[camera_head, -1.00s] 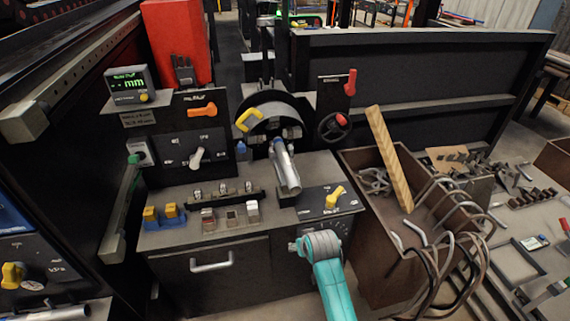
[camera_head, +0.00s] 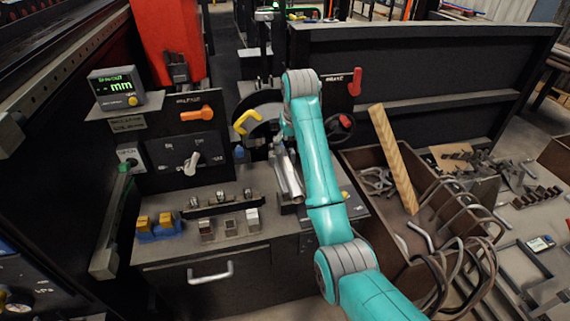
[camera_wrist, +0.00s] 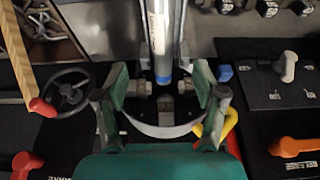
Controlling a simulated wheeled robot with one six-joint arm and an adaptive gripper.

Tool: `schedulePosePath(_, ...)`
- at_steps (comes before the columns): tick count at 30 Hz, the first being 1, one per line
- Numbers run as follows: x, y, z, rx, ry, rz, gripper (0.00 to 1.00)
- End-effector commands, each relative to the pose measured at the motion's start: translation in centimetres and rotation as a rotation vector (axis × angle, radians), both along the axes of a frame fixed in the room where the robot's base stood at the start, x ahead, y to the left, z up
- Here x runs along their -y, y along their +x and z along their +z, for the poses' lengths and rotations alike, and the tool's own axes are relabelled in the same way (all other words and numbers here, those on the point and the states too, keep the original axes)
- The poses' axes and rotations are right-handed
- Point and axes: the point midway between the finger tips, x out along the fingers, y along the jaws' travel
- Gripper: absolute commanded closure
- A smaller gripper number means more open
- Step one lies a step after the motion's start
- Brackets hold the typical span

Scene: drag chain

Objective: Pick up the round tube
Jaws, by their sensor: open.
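The round tube (camera_head: 287,178) is a silvery metal cylinder lying tilted on the machine bench, partly covered by my arm in the head view. In the wrist view the tube (camera_wrist: 164,32) runs down from the top edge and ends in a blue band. My gripper (camera_wrist: 160,82) is open, with one green-grey finger on each side of the tube's lower end in the picture. Gaps show between the fingers and the tube, and I cannot tell how far above it they are.
A black handwheel (camera_head: 334,127) and a yellow handle (camera_head: 247,122) flank the tube. A brown bin (camera_head: 376,222) with a wooden plank (camera_head: 393,158) and bent metal pipes stands to the right. A control panel with a white knob (camera_head: 192,162) is at left.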

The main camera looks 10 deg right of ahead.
Motion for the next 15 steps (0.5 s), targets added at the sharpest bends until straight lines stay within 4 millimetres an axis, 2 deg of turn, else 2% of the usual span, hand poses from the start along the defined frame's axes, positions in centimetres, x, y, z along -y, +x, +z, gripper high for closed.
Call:
schedulePosePath(2,0.0,0.1,-0.4,-0.006,0.0,0.0,0.3)
schedulePosePath(9,0.0,1.1,-3.8,-0.007,0.0,0.0,0.3)
schedulePosePath(15,-0.1,1.5,-5.2,-0.005,0.0,0.0,0.3)
